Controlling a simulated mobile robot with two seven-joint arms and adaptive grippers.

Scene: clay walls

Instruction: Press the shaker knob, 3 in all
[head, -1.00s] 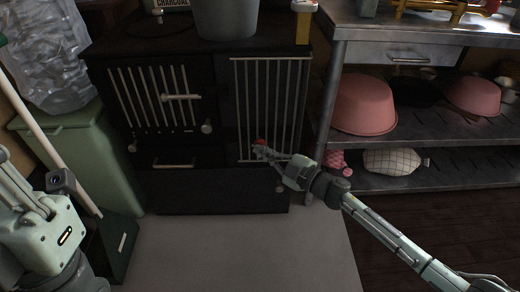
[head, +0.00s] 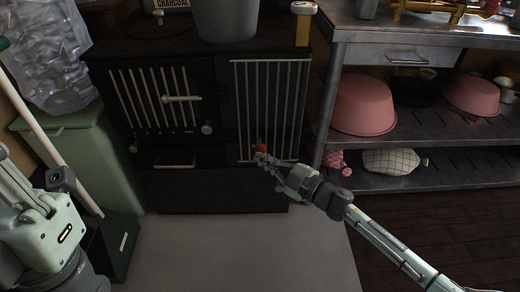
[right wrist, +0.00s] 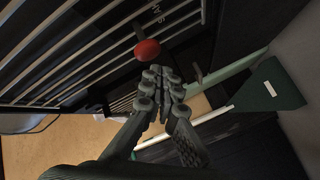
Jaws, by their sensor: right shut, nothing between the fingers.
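The red shaker knob (head: 260,147) is at the lower left of the barred panel on the black stove (head: 220,185). In the right wrist view the knob (right wrist: 147,49) is a red oval just beyond the fingertips. My right gripper (head: 262,158) is shut and empty, its fingertips just below the knob in the head view. In the right wrist view its fingers (right wrist: 160,78) lie together below the knob, with a small gap seen in the picture; contact cannot be told. My left arm is at the lower left edge of the head view, its fingers not clearly shown.
A grey bucket (head: 225,20) stands on the stove. A green bin (head: 75,150) and a long pale handle (head: 50,140) stand at left. A metal shelf (head: 440,188) with pink bowls (head: 362,105) is at right. The pale floor slab before the stove is clear.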

